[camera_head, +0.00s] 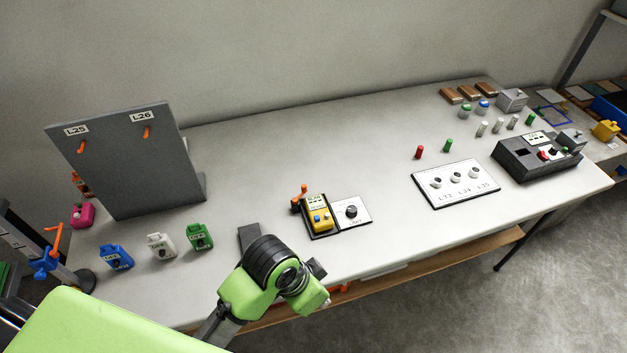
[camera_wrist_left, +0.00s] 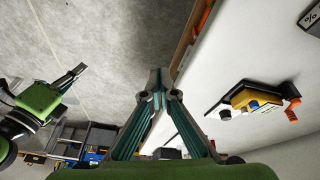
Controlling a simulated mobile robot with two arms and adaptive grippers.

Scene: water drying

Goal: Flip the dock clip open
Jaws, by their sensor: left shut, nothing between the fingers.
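The dock (camera_head: 334,232) is a dark base on the table, holding a yellow device (camera_head: 320,221). An orange clip (camera_head: 299,193) stands at its back left corner, its lever sticking up. In the left wrist view the clip (camera_wrist_left: 290,115) and the yellow device (camera_wrist_left: 245,98) show at the right. My left gripper (camera_wrist_left: 160,82) is shut and empty, by the table's front edge and apart from the dock. In the head view my green and black wrist hides its fingertips. My right gripper (camera_wrist_left: 70,76) shows small at the left of the wrist view; its jaw state is unclear.
A grey board (camera_head: 135,165) with orange hooks stands at the left. Blue (camera_head: 117,258), white (camera_head: 160,246) and green (camera_head: 200,237) tagged blocks stand before it. A white knob panel (camera_head: 455,197) and a dark box (camera_head: 510,160) are at the right. The table behind the dock is clear.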

